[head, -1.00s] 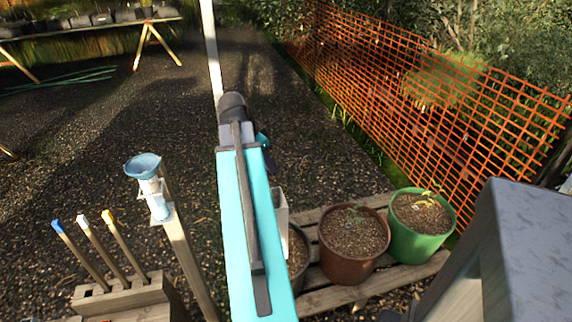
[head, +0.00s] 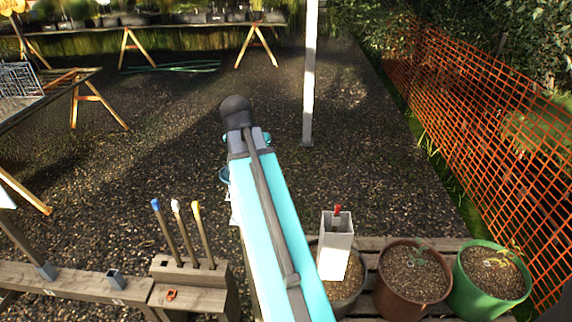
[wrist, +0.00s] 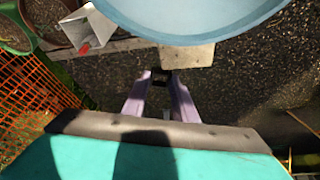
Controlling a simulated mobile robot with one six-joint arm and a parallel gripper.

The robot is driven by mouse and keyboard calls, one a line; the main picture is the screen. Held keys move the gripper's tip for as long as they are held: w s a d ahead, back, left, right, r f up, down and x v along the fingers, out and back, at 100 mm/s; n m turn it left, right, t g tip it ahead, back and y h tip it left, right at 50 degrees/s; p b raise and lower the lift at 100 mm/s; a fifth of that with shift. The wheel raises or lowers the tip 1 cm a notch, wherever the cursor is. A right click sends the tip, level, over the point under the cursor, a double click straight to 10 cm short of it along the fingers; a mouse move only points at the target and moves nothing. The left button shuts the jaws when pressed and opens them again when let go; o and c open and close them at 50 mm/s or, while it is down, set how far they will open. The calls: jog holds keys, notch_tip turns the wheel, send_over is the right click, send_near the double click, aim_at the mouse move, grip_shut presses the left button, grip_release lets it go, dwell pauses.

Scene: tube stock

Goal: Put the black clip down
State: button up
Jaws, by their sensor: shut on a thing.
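The black clip (wrist: 160,76) is a small dark piece between the tips of my gripper (wrist: 160,84) in the wrist view. The two pale purple fingers are shut on it. It is held in front of a pale plate (wrist: 188,57) below a large light-blue funnel rim (wrist: 200,22); I cannot tell whether it touches the plate. In the head view my own arm hides the gripper and the clip.
The blue funnel (head: 224,175) is mostly behind my arm. A wooden block (head: 190,270) holds three colour-tipped stakes, beside a wooden rail (head: 75,281). A white square tube (head: 336,250) and pots, one brown (head: 408,312), one green (head: 492,305), stand right. Orange netting (head: 480,130) borders the right.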

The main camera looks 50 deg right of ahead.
jog(key=w+a+r+n+t+y+p, duration=0.1)
jog(key=w+a+r+n+p, duration=0.2)
jog(key=a, duration=0.9)
jog(key=w+a+r+n+t+y+p, duration=0.1)
jog(key=w+a+r+n+p, duration=0.2)
jog(key=a, duration=0.9)
jog(key=w+a+r+n+y+p, duration=0.2)
jog(key=w+a+r+n, duration=0.5)
jog(key=a, duration=0.4)
jog(key=shift+w+a+r+t+p, duration=0.3)
jog(key=shift+w+a+t+p, duration=0.15)
jog(key=shift+p, duration=0.35)
